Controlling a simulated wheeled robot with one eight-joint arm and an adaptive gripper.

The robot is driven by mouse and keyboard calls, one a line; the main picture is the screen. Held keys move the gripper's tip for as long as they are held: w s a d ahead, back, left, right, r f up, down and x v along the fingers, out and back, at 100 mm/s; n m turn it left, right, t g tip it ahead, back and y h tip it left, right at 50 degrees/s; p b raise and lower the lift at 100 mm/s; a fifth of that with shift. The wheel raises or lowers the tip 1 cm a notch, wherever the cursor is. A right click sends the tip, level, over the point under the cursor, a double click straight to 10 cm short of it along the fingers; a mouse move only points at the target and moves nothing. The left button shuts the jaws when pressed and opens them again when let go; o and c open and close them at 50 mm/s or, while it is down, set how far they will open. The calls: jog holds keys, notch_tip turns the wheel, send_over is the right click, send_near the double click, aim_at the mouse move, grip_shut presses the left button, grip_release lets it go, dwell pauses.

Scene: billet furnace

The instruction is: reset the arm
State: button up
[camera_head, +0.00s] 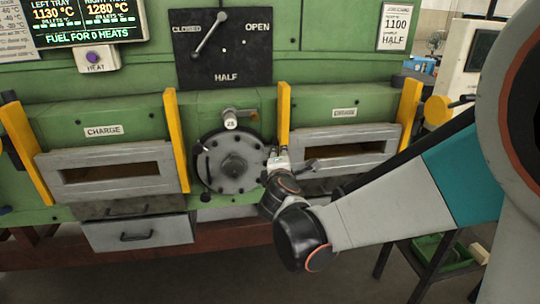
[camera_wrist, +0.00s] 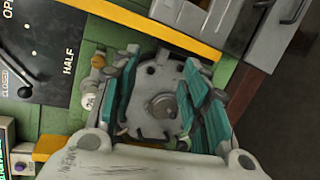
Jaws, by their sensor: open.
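My arm reaches in from the right in the head view and bends at a joint low in the middle. My gripper (camera_head: 278,162) is in front of the green furnace (camera_head: 225,105), just right of the round grey hatch (camera_head: 233,165). In the wrist view my gripper (camera_wrist: 160,62) is open, its teal fingers spread on either side of the hatch (camera_wrist: 160,102).
A grey drawer (camera_head: 140,232) is at lower left. A black lever plate (camera_head: 223,48) is above. A green bin (camera_head: 440,252) sits at lower right.

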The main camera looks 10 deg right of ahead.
jog(key=s+d+f+m+g+y, duration=0.1)
jog(key=s+d+m+g, duration=0.2)
jog(key=s+m, duration=0.55)
jog(key=s+d+m+g, duration=0.3)
jog(key=s+d+m, duration=0.15)
jog(key=s, duration=0.75)
jog(key=s+a+f+m+g+y, duration=0.1)
jog(key=s+a+f+m+y, duration=0.1)
jog(key=s, duration=0.7)
jog(key=a+m, duration=0.1)
jog(key=m, duration=0.1)
jog(key=shift+s+a+f+m+g+y, duration=0.25)
jog(key=shift+s+a+m+g+y, duration=0.05)
jog(key=shift+s+a+g, duration=0.1)
jog(key=shift+o, duration=0.6)
